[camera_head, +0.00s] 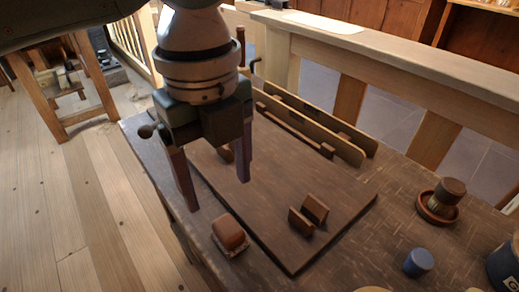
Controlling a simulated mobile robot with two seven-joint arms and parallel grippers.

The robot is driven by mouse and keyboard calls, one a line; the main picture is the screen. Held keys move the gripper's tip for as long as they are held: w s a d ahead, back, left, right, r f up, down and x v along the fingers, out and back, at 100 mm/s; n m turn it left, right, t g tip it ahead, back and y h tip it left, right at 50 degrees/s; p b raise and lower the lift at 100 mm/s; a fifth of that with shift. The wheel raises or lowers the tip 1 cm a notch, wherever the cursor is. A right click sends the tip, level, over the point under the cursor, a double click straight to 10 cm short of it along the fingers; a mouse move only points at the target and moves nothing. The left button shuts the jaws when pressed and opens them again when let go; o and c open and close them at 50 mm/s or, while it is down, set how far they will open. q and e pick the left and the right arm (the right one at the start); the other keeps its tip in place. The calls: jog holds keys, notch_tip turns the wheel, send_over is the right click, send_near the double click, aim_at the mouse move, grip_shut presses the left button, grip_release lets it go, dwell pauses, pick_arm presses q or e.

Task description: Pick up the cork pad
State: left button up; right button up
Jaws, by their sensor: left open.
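A rounded brown block (229,231) with a pale, rough layer under it rests on the dark workbench (350,262), near its front left edge. It looks like the cork pad, though I cannot be sure of its material. My left gripper (218,194) hangs above the bench, just behind and above the block in the picture. Its two dark reddish fingers are apart with nothing between them. The block is clear of the fingers and fully visible. My right gripper is not in view.
A dark board (345,192) carries two small upright wooden pieces (309,214). Long wooden strips (315,131) stand behind it. At right are a brush in a round dish (437,209), a blue cylinder (418,262) and a dark blue container (507,266). A wooden rail (400,69) runs behind the bench.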

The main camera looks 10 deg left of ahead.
aim_at(227, 226)
pick_arm(q)
notch_tip(227, 226, down, 2)
jog(key=shift+s+f, duration=0.15)
jog(key=shift+f, duration=0.05)
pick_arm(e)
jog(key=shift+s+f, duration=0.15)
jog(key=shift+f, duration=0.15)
pick_arm(q)
jog(key=f, duration=0.1)
jog(key=f+b, duration=0.1)
jog(key=f, duration=0.2)
jog(key=shift+s+d+f+b, duration=0.3)
jog(key=shift+s+d, duration=0.05)
jog(key=shift+d, duration=0.05)
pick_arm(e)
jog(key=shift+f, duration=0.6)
pick_arm(q)
jog(key=shift+f, duration=0.4)
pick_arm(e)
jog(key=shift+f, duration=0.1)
pick_arm(q)
grip_shut()
